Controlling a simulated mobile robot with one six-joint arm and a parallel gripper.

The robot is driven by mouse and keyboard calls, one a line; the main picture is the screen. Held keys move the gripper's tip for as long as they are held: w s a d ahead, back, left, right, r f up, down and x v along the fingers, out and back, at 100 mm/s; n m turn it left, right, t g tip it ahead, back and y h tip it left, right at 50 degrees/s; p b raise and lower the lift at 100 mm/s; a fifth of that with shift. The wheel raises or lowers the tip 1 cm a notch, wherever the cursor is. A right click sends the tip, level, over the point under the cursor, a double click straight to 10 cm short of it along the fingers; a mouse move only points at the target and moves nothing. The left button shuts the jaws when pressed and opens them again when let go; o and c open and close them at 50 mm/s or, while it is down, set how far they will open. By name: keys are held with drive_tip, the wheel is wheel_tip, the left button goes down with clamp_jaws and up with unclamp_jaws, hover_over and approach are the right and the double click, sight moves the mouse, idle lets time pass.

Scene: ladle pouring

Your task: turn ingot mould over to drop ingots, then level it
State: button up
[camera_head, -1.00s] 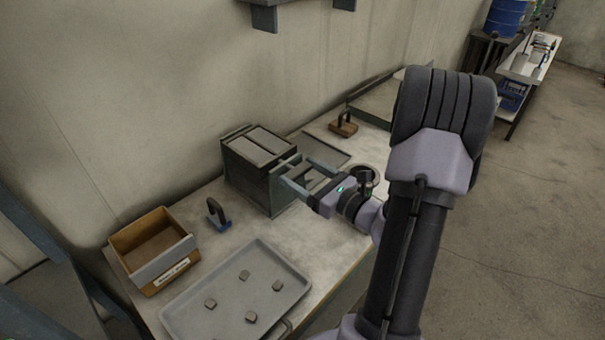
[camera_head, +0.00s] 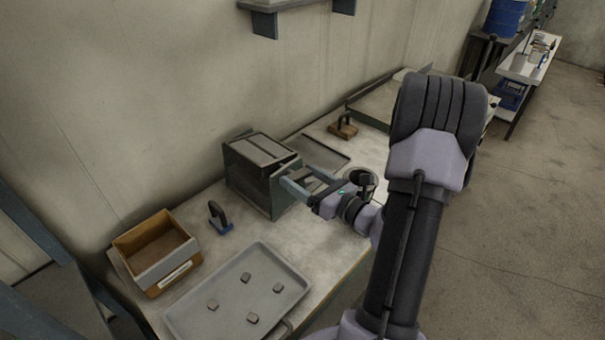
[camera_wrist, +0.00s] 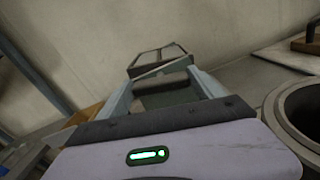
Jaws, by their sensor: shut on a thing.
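The ingot mould looks like a dark grey, box-like block (camera_head: 248,178) with two pale, long panels on top. It stands near the wall at the back of the bench and looks close to level. My gripper (camera_head: 294,174) is shut on its right end, with the two blue-grey fingers spread around the held part. In the wrist view, the fingers of my gripper (camera_wrist: 162,76) reach forward to the mould's dark framed end (camera_wrist: 158,58). The exact grip contact and the mould's inside are hidden. Several small grey blocks, perhaps ingots (camera_head: 245,277), lie apart on a grey tray (camera_head: 203,286).
An open wooden bin (camera_head: 152,250) and a blue-based black handle tool (camera_head: 219,218) are left of the mould. A wooden handled block (camera_head: 343,127) and a flat dark plate (camera_head: 318,152) are behind my gripper. A round dark vessel (camera_wrist: 300,112) is close at right in the wrist view.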

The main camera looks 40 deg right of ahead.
drive_tip(key=shift+d+m+p, duration=0.1)
drive_tip(key=shift+m+p, duration=2.8)
drive_tip(key=shift+m, duration=0.3)
drive_tip(key=shift+f+m+p, duration=0.1)
drive_tip(key=shift+m+p, duration=2.2)
drive_tip(key=shift+m, duration=0.3)
drive_tip(key=shift+f+m+p, duration=0.15)
drive_tip(key=shift+m+p, duration=1.7)
drive_tip(key=shift+m, duration=1.05)
drive_tip(key=shift+f+m+p, duration=0.15)
drive_tip(key=shift+m+p, duration=0.85)
drive_tip(key=shift+m, duration=2)
drive_tip(key=o, duration=2.1)
drive_tip(key=shift+s, duration=0.1)
